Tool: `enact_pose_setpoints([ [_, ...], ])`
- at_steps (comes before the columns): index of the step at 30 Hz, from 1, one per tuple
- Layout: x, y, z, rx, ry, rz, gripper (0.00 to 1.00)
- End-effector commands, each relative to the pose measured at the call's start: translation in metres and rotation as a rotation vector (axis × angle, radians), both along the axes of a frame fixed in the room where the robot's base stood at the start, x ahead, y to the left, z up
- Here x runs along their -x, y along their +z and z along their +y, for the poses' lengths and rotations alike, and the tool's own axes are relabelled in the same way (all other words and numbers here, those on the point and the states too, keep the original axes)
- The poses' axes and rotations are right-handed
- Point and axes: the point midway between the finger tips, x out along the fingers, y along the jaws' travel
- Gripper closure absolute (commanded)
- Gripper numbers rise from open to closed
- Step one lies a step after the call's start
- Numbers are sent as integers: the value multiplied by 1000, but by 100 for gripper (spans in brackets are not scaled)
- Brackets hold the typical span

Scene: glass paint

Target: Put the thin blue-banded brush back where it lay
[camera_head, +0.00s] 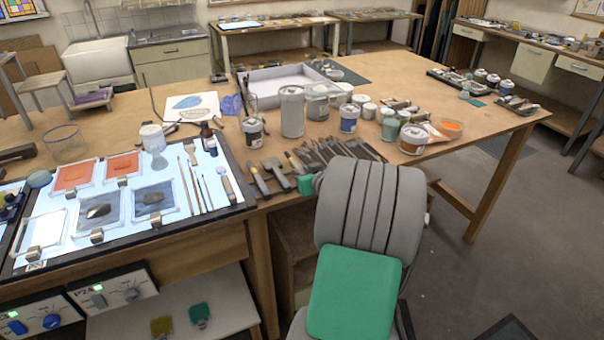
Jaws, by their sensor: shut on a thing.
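I cannot make out my gripper's fingers in the head view; a large grey ribbed part with a green panel, which seems to be my arm, fills the front right of the table edge. The thin blue-banded brush cannot be told for sure. Several thin brushes (194,186) lie side by side on the right part of the lit panel (222,159), pointing toward the back. Their band colours are too small to read. A wider, pale-headed brush (190,152) lies among them. Whatever my gripper holds is hidden.
Orange (72,176) and grey (100,209) glass pieces lie on the lit panel. A dark bottle (208,140) stands at its back edge. Dark tools (335,150) lie in a row to its right. Behind them stand several jars and a tall white canister (292,111).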

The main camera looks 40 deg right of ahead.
Motion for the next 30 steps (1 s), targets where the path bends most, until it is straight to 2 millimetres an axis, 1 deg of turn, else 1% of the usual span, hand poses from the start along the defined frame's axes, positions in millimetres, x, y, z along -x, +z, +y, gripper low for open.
enact_pose_setpoints([
  [27,0,-5,0,1,0,-1,100],
  [28,0,-5,0,1,0,-1,79],
  [30,0,-5,0,0,0,-1,73],
])
